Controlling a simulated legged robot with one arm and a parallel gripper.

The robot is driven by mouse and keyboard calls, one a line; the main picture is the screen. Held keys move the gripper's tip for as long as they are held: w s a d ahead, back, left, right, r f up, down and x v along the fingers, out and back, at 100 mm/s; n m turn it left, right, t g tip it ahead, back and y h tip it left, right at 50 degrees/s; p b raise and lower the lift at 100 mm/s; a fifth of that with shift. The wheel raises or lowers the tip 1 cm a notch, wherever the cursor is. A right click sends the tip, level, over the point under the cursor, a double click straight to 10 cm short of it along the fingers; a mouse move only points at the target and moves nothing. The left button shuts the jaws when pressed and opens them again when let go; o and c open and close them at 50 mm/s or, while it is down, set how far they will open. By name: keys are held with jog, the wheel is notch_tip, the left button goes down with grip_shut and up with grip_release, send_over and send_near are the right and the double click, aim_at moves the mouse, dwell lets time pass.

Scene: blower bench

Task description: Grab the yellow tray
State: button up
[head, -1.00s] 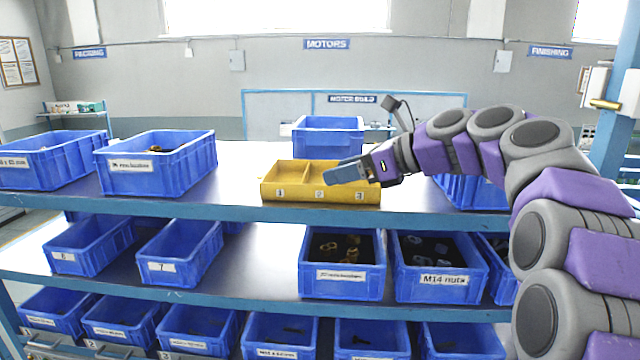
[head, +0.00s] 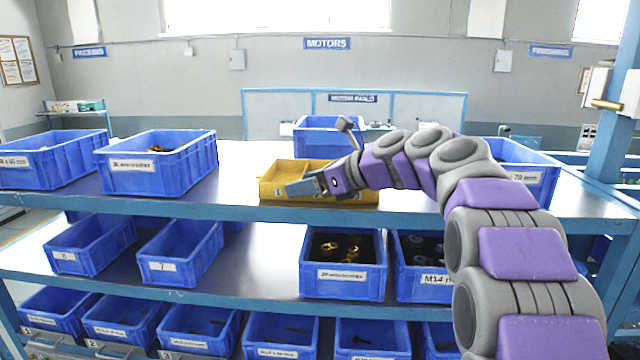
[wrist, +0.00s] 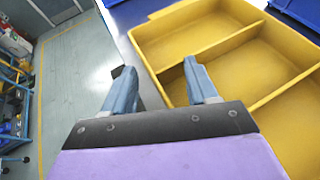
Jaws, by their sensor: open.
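The yellow tray (head: 283,171) sits on the top shelf, near its front edge, in the middle of the head view. It is divided into compartments, and those in sight look empty. My gripper (head: 290,190) is in front of the tray's front wall and hides part of it. There the yellow tray (wrist: 182,50) lies ahead and to the right. The right finger overlaps the tray's near wall in the picture; I cannot tell whether they touch.
Blue bins stand on the top shelf left (head: 155,170), behind (head: 328,140) and right (head: 530,178) of the tray. More bins fill the lower shelves. The top shelf (head: 235,180) is bare left of the tray. Open floor (wrist: 75,80) shows left in the wrist view.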

jog(key=shift+d, duration=0.7)
jog(key=c, duration=1)
jog(key=shift+a, duration=0.35)
grip_shut()
jog(key=shift+r, duration=0.1)
